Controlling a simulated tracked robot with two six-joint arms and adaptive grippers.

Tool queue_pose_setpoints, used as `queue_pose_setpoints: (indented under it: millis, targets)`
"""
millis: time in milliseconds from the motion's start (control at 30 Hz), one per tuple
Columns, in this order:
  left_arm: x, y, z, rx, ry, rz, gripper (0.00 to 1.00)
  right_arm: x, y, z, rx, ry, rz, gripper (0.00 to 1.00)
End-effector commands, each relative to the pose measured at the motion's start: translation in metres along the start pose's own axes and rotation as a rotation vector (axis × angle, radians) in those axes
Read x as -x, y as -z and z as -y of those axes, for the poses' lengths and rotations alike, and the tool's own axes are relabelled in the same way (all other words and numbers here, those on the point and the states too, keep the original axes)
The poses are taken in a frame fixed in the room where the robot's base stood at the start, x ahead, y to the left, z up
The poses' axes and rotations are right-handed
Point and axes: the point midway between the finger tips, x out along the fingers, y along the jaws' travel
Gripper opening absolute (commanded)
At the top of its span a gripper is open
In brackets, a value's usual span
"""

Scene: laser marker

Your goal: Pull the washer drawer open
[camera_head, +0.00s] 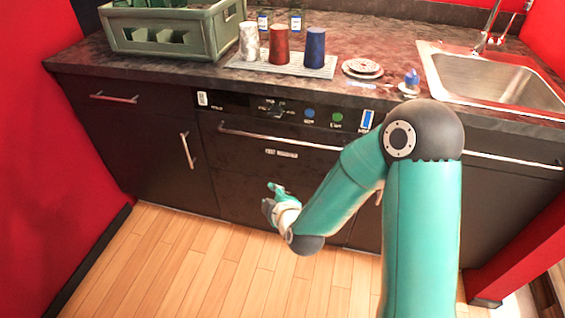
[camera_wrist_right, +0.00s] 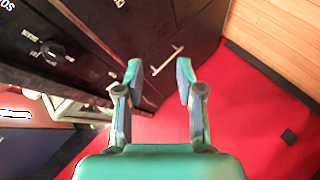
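The washer drawer (camera_head: 250,160) is the dark front below the control panel in the head view. It looks shut, flush with the cabinets beside it. Its long silver bar handle (camera_head: 265,136) runs across the top, and my right arm hides its right end. My right gripper (camera_head: 272,196) appears lower than the handle in the head view, apart from it. In the right wrist view my right gripper (camera_wrist_right: 159,76) is open, with nothing between its fingers. My left gripper is not in view.
The control panel (camera_head: 240,103) has a knob (camera_wrist_right: 52,52). A left cabinet has an upright handle (camera_head: 187,150), also in the right wrist view (camera_wrist_right: 167,60). A green crate (camera_head: 180,45), several cups and a sink (camera_head: 480,75) are on the counter. The wooden floor (camera_head: 190,255) is clear.

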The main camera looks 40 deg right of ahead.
Motion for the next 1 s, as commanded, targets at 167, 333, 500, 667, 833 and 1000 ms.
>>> queue_pose_setpoints:
  millis: [167, 333, 500, 667, 833, 1000]
  targets:
    - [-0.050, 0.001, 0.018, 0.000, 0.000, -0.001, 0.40, 0.000, -0.020, -0.051, 0.284, -0.275, 0.045, 0.37]
    - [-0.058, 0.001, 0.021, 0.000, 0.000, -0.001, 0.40, 0.008, -0.024, -0.077, 0.401, -0.373, 0.094, 0.37]
    - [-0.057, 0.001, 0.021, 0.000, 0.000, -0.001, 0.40, -0.003, -0.025, -0.086, 0.416, -0.382, 0.102, 0.37]
    - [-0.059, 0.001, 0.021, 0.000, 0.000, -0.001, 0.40, -0.028, -0.025, -0.096, 0.415, -0.382, 0.102, 0.37]
    - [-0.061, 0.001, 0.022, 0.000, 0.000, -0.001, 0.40, -0.062, -0.026, -0.109, 0.414, -0.381, 0.102, 0.37]
    - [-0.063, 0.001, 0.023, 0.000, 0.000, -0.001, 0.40, -0.097, -0.027, -0.123, 0.414, -0.379, 0.101, 0.37]
